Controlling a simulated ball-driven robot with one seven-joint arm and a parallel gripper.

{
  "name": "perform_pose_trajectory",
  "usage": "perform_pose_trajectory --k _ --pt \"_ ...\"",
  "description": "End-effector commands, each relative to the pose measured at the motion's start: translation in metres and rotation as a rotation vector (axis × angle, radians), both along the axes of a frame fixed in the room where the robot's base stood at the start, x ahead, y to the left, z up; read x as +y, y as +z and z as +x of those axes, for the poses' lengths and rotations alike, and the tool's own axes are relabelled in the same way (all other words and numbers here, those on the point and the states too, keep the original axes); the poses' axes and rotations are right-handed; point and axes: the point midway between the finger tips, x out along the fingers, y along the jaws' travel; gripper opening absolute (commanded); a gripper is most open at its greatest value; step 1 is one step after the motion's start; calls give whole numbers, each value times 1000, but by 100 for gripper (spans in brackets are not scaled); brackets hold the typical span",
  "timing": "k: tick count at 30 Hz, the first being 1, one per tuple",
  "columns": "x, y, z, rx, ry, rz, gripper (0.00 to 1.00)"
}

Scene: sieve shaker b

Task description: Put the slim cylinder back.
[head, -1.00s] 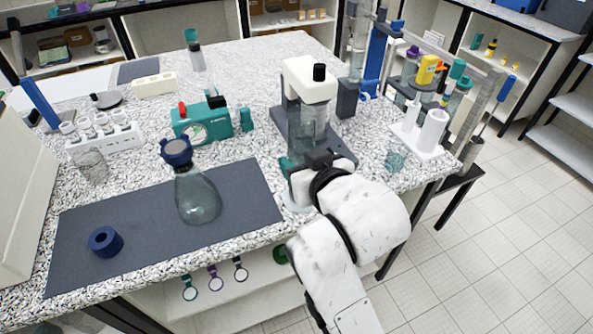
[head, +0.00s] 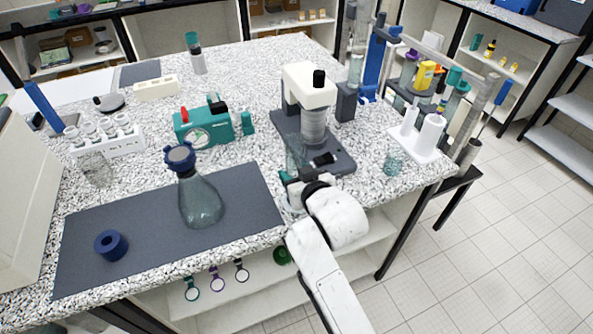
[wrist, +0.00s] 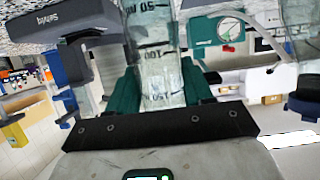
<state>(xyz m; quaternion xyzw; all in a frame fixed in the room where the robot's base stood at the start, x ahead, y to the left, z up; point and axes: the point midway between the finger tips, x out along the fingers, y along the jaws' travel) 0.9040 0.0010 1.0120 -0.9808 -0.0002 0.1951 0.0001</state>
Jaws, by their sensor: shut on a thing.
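A clear slim cylinder (wrist: 160,45) with dark graduation marks stands between the teal fingers of my gripper (wrist: 163,88) in the wrist view. My gripper is shut on it. In the head view, my gripper (head: 291,178) is at the front edge of the speckled bench, just in front of the sieve shaker. The see-through cylinder (head: 295,150) shows faintly above the fingers there, against the shaker's base. Its lower end is partly hidden by my gripper, so I cannot tell whether it touches the bench.
The sieve shaker (head: 313,125) stands close behind my gripper. A conical flask (head: 200,203) and a blue ring (head: 110,244) are on the dark mat (head: 150,225) to the left. A white peg stand (head: 420,147) and small beaker (head: 394,162) are right. The bench front edge is near.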

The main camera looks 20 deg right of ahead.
Motion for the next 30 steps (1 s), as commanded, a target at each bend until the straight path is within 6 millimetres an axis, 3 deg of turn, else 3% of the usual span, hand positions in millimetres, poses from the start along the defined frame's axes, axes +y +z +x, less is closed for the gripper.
perform_pose_trajectory --k 11,12,20,30 --pt "0 -5 0 -1 0 0 8" --pt "0 -5 0 0 0 0 52" --pt "0 -4 0 0 0 0 76" --pt "1 -5 0 -1 1 0 76"
